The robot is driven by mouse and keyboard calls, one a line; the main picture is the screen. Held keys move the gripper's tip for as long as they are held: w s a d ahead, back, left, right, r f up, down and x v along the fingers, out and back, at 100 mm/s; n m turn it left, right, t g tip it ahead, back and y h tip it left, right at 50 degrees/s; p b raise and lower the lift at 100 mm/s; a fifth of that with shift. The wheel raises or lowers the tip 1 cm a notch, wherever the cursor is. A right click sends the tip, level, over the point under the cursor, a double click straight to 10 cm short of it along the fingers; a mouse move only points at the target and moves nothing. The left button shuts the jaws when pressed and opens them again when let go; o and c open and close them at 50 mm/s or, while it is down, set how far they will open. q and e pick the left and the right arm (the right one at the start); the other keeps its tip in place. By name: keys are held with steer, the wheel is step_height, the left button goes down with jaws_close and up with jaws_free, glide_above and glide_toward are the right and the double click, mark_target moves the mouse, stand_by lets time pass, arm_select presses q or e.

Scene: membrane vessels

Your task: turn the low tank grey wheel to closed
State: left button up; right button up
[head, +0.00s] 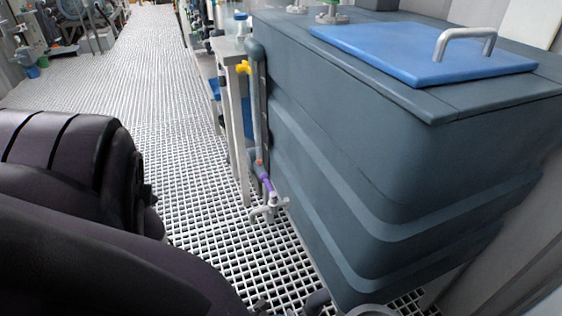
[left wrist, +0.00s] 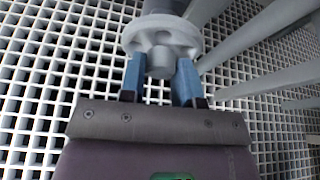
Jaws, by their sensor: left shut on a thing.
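The grey wheel (left wrist: 178,40) is a pale round handwheel with openings in it, at the top middle of the left wrist view. My left gripper (left wrist: 160,76) has its two blue fingers on either side of the wheel's lower part and is shut on it. The wheel's marking or open/closed position cannot be read. In the head view the dark blue-grey tank (head: 340,150) fills the right side. My left gripper is not visible there. My right gripper is in neither view.
A blue lid (head: 400,52) with a grey handle lies on the tank. A pipe with a yellow valve (head: 244,67) and a purple piece (head: 266,182) runs down its side, with a pale fitting (head: 268,208) below. White floor grating (head: 185,150) is open to the left.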

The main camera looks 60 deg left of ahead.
arm_select(q)
steer(key=shift+d+m+y, duration=0.1)
steer(key=shift+m+y, duration=1.3)
steer(key=shift+m, duration=0.6)
steer(key=shift+t, duration=0.3)
steer(key=o, duration=0.9)
steer(key=p+v, duration=0.2)
steer(key=v, duration=0.9)
